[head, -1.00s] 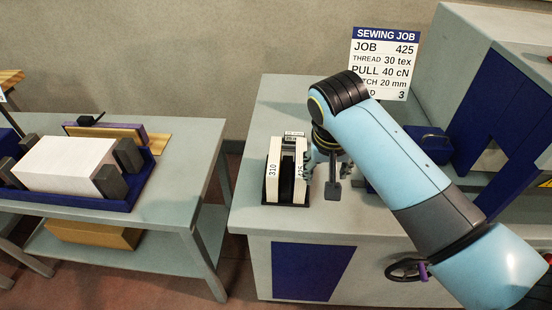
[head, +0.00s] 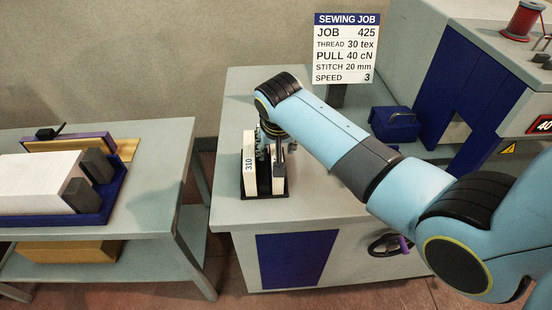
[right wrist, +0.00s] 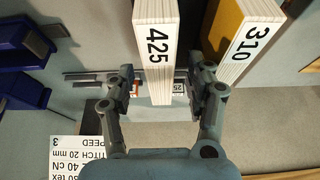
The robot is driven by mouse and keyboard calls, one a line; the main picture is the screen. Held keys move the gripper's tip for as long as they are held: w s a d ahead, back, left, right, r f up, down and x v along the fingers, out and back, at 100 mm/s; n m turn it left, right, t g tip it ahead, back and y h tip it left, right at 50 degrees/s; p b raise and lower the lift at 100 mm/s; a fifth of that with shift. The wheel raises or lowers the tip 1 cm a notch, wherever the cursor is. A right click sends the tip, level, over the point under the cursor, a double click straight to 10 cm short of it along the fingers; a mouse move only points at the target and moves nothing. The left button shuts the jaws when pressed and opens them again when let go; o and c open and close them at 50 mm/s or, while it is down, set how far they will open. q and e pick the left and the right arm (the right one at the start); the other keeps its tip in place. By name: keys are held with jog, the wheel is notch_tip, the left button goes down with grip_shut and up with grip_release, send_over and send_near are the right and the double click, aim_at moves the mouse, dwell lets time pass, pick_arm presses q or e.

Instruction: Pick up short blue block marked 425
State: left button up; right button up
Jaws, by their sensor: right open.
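The block marked 425 (right wrist: 153,50) shows a pale, page-like face with a black number in the right wrist view; no blue shows on it. My right gripper (right wrist: 163,84) is open, with one finger on each side of this block's end. I cannot tell whether either finger touches it. In the head view the block (head: 279,181) stands upright in a dark holder (head: 265,196), its upper part hidden by my right arm and gripper. My left gripper is not in view.
The holder stands on a grey bench (head: 225,205). A job sign (head: 346,48) reads 425. A blue box (head: 395,124) and a sewing machine (head: 480,80) are to the right. A side table (head: 150,215) on the left bears a large white block (head: 40,182).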

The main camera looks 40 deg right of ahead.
jog(key=shift+w+f, duration=0.2)
jog(key=shift+f, duration=0.3)
jog(key=shift+d+f, duration=0.1)
jog(key=shift+f, duration=0.15)
dwell(0.3)
grip_shut()
